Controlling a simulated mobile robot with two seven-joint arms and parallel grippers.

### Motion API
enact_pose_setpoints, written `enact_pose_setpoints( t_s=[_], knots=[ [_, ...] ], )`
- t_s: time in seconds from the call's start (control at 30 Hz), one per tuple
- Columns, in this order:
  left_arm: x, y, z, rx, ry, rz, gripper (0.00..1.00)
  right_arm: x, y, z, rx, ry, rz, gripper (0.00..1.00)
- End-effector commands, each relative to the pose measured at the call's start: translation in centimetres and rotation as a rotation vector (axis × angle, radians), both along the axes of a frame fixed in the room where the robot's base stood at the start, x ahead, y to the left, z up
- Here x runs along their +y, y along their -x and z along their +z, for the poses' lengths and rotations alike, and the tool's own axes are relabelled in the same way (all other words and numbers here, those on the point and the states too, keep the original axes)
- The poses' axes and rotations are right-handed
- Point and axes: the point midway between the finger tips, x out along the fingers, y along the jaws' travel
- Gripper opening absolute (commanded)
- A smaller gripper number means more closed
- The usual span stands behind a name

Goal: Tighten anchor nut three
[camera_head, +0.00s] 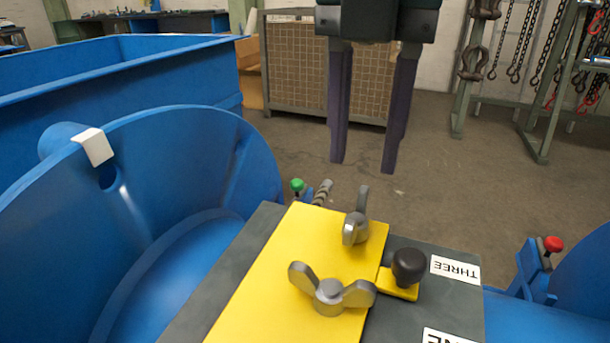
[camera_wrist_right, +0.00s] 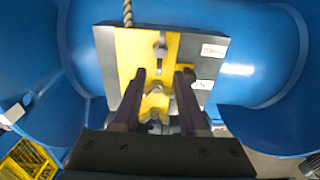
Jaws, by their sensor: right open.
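My right gripper (camera_head: 363,166) hangs from the top of the head view, open and empty, fingers pointing down, above the far end of the yellow plate (camera_head: 262,275). A grey wing nut (camera_head: 356,228) stands at the plate's far end, below the fingertips and apart from them. A second wing nut (camera_head: 331,294) is nearer. A white label (camera_head: 455,269) reading THREE, upside down, is on the dark block to the right. In the wrist view the open gripper (camera_wrist_right: 159,72) points at the plate, with the far nut (camera_wrist_right: 160,47) beyond the fingertips. My left gripper is not in view.
A black knob (camera_head: 409,265) stands on a yellow tab beside the plate. Another label (camera_head: 446,336), cut off, shows NE. A blue drum (camera_head: 150,180) is at left. A green-capped part (camera_head: 297,186) and a red-capped part (camera_head: 552,244) stand nearby.

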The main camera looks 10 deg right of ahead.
Motion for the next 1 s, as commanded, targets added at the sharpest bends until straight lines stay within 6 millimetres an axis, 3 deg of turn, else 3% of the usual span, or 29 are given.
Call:
enact_pose_setpoints(
  t_s=[0.2,0.4,0.8,1.0],
  knots=[
    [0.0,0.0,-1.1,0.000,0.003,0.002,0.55,0.0,0.1,-4.6,0.003,0.002,-0.001,0.42],
    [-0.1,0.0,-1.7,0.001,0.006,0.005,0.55,0.0,0.1,-7.3,0.001,0.000,0.000,0.42],
    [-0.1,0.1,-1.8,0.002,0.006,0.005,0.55,0.0,0.0,-8.1,-0.001,0.000,-0.001,0.41],
    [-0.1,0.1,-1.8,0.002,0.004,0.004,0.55,0.0,0.1,-8.1,-0.001,0.001,0.000,0.19]
  ],
)
